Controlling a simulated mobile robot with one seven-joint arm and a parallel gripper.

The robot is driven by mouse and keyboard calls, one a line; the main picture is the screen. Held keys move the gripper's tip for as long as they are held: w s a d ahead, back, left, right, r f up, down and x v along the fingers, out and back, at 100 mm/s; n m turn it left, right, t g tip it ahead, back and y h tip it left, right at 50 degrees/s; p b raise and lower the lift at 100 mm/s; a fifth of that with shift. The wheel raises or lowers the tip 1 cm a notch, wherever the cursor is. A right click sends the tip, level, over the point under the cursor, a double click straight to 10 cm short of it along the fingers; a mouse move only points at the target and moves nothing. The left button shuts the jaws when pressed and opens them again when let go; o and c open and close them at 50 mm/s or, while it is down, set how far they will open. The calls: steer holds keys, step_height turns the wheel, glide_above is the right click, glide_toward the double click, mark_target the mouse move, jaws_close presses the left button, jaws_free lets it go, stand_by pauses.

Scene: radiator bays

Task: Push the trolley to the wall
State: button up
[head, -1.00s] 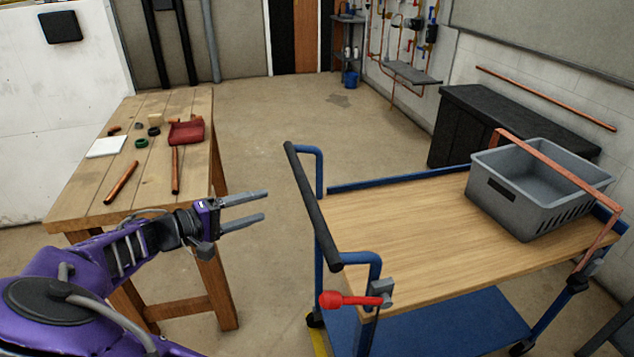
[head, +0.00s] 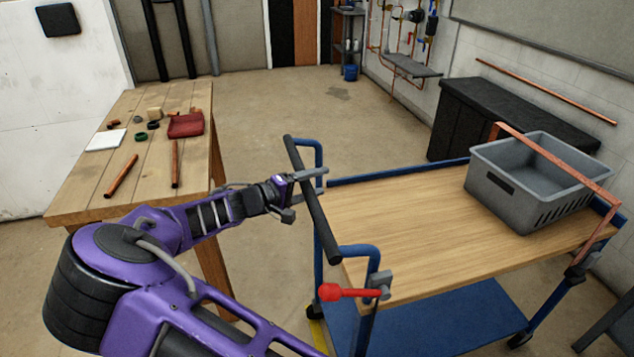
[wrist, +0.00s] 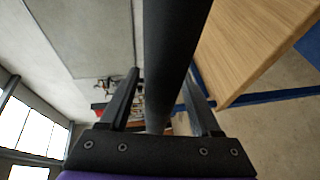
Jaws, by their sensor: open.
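The trolley has a wooden top (head: 400,230), a blue frame and a black push handle (head: 312,200) on its left end. A red-knobbed lever (head: 350,292) sits at its near left corner. My gripper (head: 318,178) is open at the upper part of the handle. In the wrist view the handle (wrist: 172,60) runs between the two open fingers (wrist: 160,100). I cannot tell whether either finger touches it. The wall (head: 545,90) is at the right, behind a black cabinet.
A grey crate (head: 510,200) stands on the trolley's far right end, with a copper pipe (head: 560,165) across it. A black cabinet (head: 480,110) stands along the wall. A wooden workbench (head: 85,180) is at left. Floor is clear behind the trolley.

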steer(key=shift+w+d, duration=0.1)
steer(key=shift+d, duration=0.05)
jaws_close()
stand_by(1.4)
